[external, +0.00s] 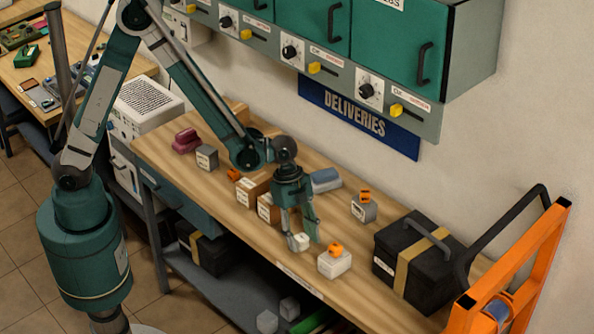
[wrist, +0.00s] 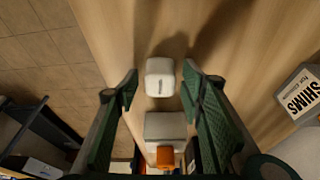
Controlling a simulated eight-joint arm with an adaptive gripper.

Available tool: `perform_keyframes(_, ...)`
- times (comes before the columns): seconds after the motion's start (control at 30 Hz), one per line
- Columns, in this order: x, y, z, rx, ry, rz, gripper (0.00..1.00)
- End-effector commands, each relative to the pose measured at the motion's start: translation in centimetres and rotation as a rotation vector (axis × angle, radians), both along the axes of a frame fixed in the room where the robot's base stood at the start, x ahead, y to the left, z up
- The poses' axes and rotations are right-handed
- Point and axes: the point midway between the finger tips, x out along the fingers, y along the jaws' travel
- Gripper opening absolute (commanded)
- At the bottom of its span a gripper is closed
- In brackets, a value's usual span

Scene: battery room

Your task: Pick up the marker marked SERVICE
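My gripper (external: 301,236) points down over the front of the wooden workbench, its fingers spread. A small white block (external: 298,243) is low between or just beyond the fingertips; in the wrist view the white block (wrist: 160,77) has a gap on each side, so it is not gripped. A larger white box (external: 334,264) with an orange piece (external: 336,249) on top stands just right of the gripper. A grey box (external: 363,210) further back carries another orange piece (external: 365,195). I cannot read SERVICE on anything, so I cannot tell which thing is that marker.
Brown boxes (external: 252,192) stand close behind-left of the gripper. A black case (external: 412,262) with a yellow strap and an orange frame (external: 515,270) are at the right. A box lettered SHIMS (wrist: 300,93) is at the wrist view's right. Green cabinets (external: 396,40) hang above.

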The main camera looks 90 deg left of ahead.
Motion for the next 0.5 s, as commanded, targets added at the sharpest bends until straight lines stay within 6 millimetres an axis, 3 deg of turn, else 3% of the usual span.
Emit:
perform_keyframes(0.03,0.0,0.0,0.0,0.0,0.0,0.0,0.31)
perform_keyframes(0.2,0.0,0.0,0.01,0.0,0.0,0.0,0.12)
perform_keyframes(0.5,0.0,0.0,0.05,0.0,0.0,0.0,0.12)
